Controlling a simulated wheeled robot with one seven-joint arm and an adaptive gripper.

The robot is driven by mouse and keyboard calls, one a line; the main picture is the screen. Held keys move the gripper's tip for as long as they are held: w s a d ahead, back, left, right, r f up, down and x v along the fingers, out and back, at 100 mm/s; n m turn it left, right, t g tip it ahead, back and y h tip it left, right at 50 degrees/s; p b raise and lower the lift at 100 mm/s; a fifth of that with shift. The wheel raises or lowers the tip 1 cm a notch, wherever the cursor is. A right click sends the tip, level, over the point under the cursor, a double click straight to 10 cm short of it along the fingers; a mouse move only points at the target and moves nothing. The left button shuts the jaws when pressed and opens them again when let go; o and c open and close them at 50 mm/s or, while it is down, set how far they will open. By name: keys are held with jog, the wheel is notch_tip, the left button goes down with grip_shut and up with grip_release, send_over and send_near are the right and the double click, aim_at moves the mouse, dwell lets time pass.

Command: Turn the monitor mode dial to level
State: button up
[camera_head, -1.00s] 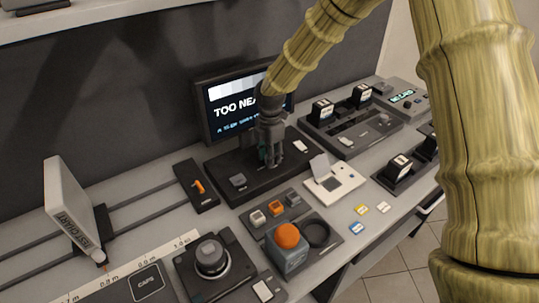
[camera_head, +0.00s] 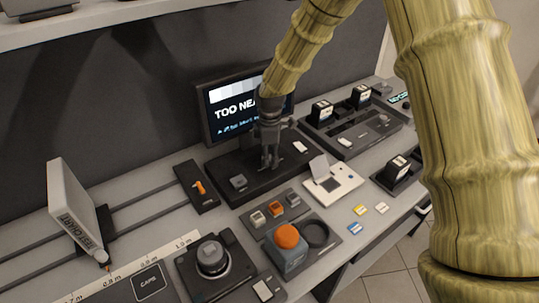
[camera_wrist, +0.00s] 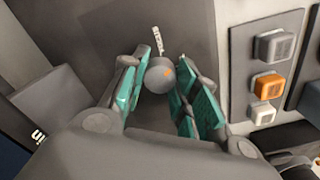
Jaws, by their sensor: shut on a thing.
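My gripper (camera_wrist: 157,68) is shut on the dial, with a teal-padded finger on each side. In the head view my gripper (camera_head: 269,164) points down at the dark console (camera_head: 225,163) and hides the dial. The monitor (camera_head: 222,105) behind it shows "TOO NEA", its right part hidden by my arm.
A block with several buttons (camera_head: 276,212) and an orange-domed box (camera_head: 289,240) stand in front. A white device (camera_head: 345,183) is to the right. A slider with an orange lever (camera_head: 199,186) and a test chart (camera_head: 75,205) are to the left.

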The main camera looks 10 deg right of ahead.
aim_at(270, 157)
jog(key=m, duration=0.7)
jog(key=shift+p, duration=0.35)
dwell(0.4)
jog(key=o, duration=1)
jog(key=shift+o, duration=0.2)
jog(key=shift+r, duration=0.1)
notch_tip(270, 157, up, 12)
